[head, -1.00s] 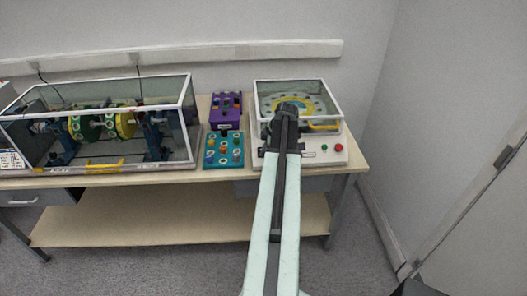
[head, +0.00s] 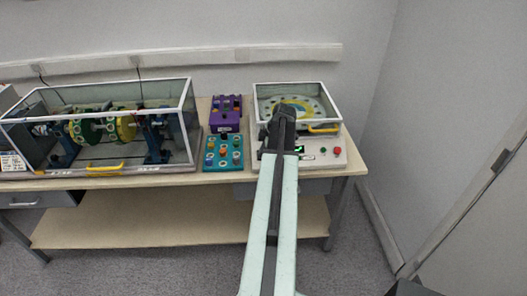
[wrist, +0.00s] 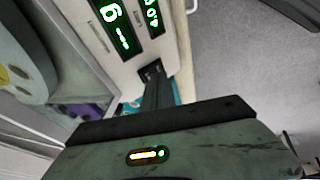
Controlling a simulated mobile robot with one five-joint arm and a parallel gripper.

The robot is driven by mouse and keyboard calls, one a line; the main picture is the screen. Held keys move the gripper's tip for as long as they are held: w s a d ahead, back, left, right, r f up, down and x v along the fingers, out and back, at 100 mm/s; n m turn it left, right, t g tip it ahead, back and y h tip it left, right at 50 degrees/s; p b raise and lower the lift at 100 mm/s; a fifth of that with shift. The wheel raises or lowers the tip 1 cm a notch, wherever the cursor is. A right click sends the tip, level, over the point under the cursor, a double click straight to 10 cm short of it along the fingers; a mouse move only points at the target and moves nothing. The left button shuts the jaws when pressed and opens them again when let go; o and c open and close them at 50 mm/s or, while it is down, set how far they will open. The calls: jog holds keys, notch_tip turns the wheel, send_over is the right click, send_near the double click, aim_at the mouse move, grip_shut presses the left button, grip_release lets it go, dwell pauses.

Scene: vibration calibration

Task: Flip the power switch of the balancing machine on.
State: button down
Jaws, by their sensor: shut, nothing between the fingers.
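The balancing machine (head: 327,157) is a white box at the right end of the table, with a clear cover over a pale disc with a yellow ring. Its front panel has a lit green display (head: 299,149). In the wrist view, two displays (wrist: 115,27) glow with green characters. The dark power switch (wrist: 151,70) sits on the panel below them, partly hidden by my fingers. My gripper (wrist: 153,78) is shut and empty, its tips at the switch; contact is hard to tell. In the head view my arm hides the switch.
A purple device (head: 226,113) and a teal box with knobs (head: 210,163) stand to the left. A clear-covered rotor rig (head: 100,165) fills the table's left side.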

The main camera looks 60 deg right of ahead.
jog(key=s+a+r+p, duration=0.4)
jog(key=s+r+p, duration=0.2)
jog(key=r+p, duration=0.5)
jog(key=shift+s+a, duration=0.25)
jog(key=shift+s, duration=0.05)
